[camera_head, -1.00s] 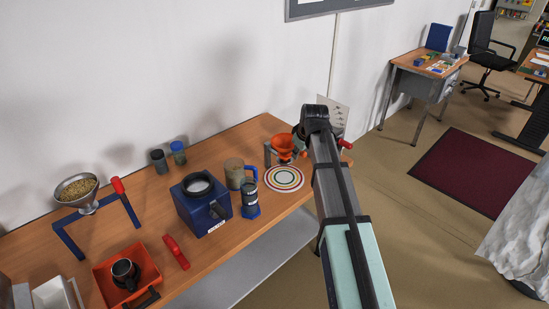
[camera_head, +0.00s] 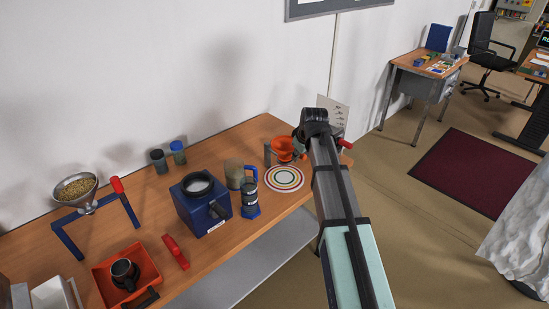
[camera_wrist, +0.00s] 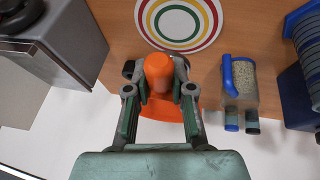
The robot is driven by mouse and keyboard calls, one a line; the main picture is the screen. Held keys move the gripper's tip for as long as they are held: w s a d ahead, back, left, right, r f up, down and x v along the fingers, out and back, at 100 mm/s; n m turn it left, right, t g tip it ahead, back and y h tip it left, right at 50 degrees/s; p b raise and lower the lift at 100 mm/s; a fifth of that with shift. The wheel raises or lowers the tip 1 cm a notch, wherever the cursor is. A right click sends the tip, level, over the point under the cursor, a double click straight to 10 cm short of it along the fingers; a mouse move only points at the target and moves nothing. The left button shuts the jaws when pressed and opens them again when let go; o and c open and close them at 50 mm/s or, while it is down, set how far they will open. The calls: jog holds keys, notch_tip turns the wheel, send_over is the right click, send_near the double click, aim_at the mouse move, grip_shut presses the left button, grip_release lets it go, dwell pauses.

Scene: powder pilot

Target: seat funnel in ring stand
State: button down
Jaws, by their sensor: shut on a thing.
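An orange funnel (camera_head: 284,147) shows just left of my wrist, near the right end of the bench. In the wrist view, my gripper (camera_wrist: 159,88) is shut on an orange rounded piece (camera_wrist: 158,72), with a wider orange part (camera_wrist: 163,108) below it. This looks like the funnel; its lower end is hidden in the head view. A short grey upright (camera_head: 267,154) stands beside the funnel; I cannot tell whether it belongs to the ring stand or whether they touch.
A ringed round mat (camera_head: 284,179) lies close by, also in the wrist view (camera_wrist: 180,42). A blue-handled jar (camera_head: 250,202) and a blue machine (camera_head: 203,203) stand left of it. A grey box (camera_wrist: 62,42) is left in the wrist view. A red tray (camera_head: 110,272) lies farther left.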

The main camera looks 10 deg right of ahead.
jog(key=shift+f, duration=0.15)
jog(key=c, duration=0.9)
grip_release()
jog(key=c, duration=0.3)
jog(key=shift+r+p, duration=2.15)
jog(key=shift+r, duration=1.35)
